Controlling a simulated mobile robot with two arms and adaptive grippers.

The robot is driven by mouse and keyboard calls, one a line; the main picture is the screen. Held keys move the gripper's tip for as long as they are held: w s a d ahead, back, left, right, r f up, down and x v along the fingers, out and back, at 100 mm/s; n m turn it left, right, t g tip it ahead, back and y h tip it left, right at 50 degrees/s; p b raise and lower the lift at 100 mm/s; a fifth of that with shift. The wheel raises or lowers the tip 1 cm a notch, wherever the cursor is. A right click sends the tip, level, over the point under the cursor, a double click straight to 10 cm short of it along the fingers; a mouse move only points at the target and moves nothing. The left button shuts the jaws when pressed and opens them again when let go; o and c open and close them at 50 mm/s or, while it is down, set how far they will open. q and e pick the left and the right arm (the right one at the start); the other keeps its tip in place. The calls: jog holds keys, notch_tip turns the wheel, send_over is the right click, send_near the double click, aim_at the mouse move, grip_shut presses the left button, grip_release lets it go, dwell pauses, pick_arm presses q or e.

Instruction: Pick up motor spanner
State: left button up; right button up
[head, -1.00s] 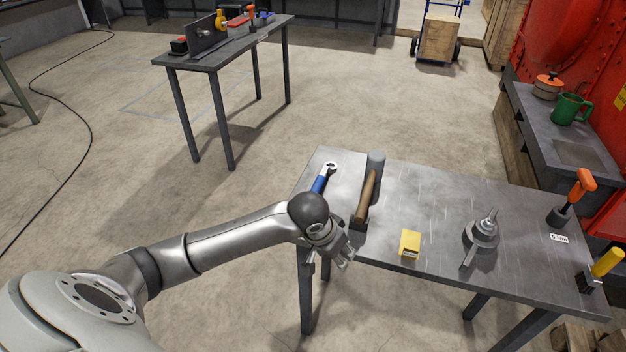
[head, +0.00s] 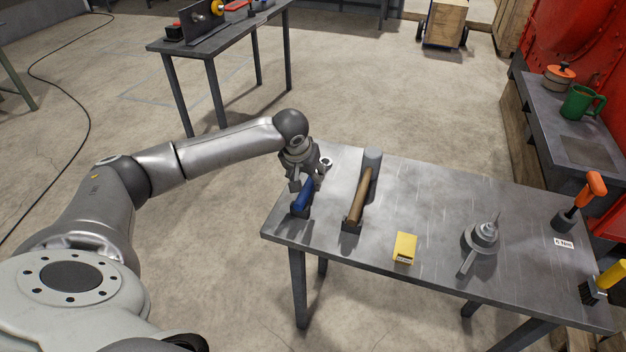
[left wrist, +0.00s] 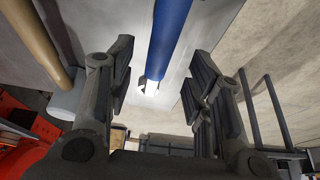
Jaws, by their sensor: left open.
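The motor spanner (head: 304,198) has a blue handle and a bright metal ring end. It lies at the left end of the grey metal table (head: 430,195), its handle end at a small dark holder. My left gripper (head: 298,181) is over the spanner in the head view and hides part of it. In the left wrist view the blue handle (left wrist: 168,38) runs between the two open, dark fingers of the left gripper (left wrist: 160,88). I cannot tell whether either finger touches it. My right gripper is not in view.
A wooden-handled hammer (head: 360,198) lies close to the spanner's right. A yellow block (head: 404,247), a grey metal part (head: 482,240) and an orange-handled tool (head: 582,200) are farther right. Open floor lies left of the table.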

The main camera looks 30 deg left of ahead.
aim_at(310, 181)
pick_arm(q)
jog(key=shift+p+x, duration=0.3)
jog(key=shift+x, duration=2.55)
jog(key=shift+w+r, duration=0.1)
jog(key=shift+w, duration=0.05)
jog(key=shift+c, duration=0.3)
grip_shut()
